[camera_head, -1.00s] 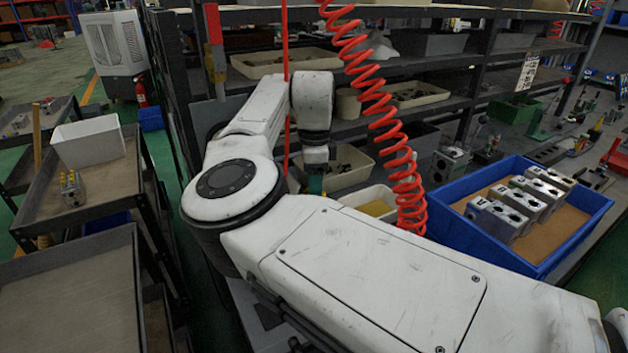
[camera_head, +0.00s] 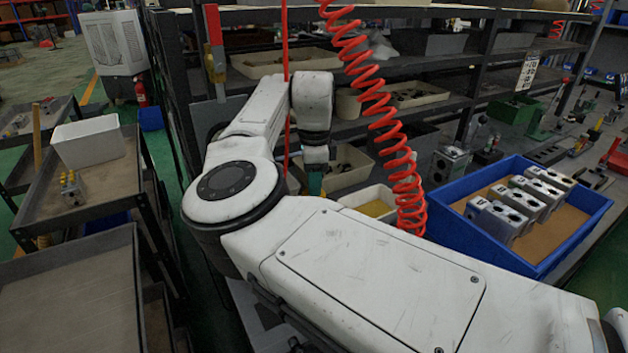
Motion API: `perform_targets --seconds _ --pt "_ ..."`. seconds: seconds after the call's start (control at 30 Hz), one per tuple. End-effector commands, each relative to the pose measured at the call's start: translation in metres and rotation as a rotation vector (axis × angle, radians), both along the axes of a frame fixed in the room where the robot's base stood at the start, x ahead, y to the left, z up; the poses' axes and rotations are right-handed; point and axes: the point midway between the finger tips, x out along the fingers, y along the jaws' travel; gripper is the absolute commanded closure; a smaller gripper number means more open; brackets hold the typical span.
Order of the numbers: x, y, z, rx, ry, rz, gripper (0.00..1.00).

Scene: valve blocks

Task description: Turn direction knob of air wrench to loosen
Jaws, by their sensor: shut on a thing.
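My gripper (camera_head: 315,172) points down below the end of my wrist, near the middle of the camera_head view. It is small and partly hidden behind my own forearm. It is shut on a teal thing (camera_head: 314,184), which looks like part of the air wrench. Only a short piece of it shows; my arm hides the lower part. The direction knob cannot be made out. The red coiled air hose (camera_head: 380,110) hangs just to the right of my gripper.
A blue crate (camera_head: 470,238) with several grey valve blocks (camera_head: 522,205) stands at the right. A pale bin with yellow contents (camera_head: 377,208) sits right of my gripper. Shelves with trays (camera_head: 285,62) stand behind. A cart with a white box (camera_head: 90,143) is at the left.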

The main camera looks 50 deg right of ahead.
Motion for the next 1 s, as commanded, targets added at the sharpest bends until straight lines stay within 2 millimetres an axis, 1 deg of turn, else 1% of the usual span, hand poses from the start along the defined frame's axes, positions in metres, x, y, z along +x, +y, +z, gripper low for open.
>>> perform_targets --seconds 0.17,0.37,1.0 --pt "-0.0006 -0.0003 0.0029 -0.002 0.004 0.061 1.00" --pt "-0.0008 -0.0006 0.0051 -0.002 0.006 0.197 1.00" --pt "-0.0010 -0.0017 0.0050 0.000 0.005 0.800 1.00"
